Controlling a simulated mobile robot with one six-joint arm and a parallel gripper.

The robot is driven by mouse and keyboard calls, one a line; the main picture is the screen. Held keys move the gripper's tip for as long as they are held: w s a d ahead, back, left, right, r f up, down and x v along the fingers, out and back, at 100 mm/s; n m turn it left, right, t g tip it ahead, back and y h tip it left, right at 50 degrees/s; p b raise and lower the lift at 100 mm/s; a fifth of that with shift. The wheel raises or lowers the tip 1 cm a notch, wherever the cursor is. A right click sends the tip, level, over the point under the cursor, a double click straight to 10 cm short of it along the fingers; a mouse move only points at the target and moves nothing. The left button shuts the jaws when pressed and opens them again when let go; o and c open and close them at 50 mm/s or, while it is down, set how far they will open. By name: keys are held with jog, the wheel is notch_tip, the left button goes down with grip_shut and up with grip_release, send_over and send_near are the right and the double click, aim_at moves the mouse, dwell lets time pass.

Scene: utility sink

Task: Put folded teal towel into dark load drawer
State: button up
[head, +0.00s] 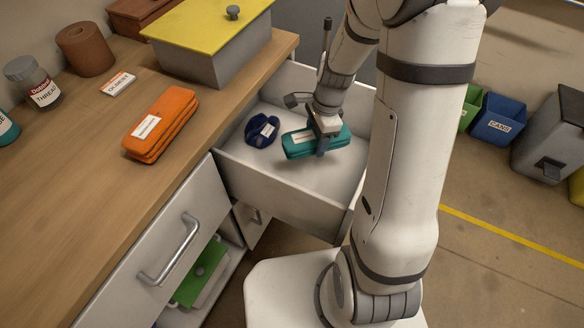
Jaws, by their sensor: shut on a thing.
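The folded teal towel (301,145) has a white label and is in my gripper (323,143), which is shut on it. Towel and gripper are inside the outline of the open drawer (290,187), at its right-hand part. I cannot tell whether the towel touches the drawer floor. The drawer is pale with a white inside, and no name shows on it. A dark blue bundle (262,131) with a white tag lies in it, just left of the towel. My arm hides the drawer's right end.
A folded orange towel (160,122), a card (118,84), a thread jar (33,82), a brown roll (85,48) and a grey box with yellow lid (210,60) stand on the wooden counter. A lower compartment holds a green thing (200,275). Bins (497,120) stand at right.

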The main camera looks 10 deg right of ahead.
aim_at(310, 169)
notch_tip(310, 169, down, 11)
jog(key=b, duration=0.3)
dwell(0.4)
jog(key=o, duration=1)
jog(key=shift+f, duration=0.1)
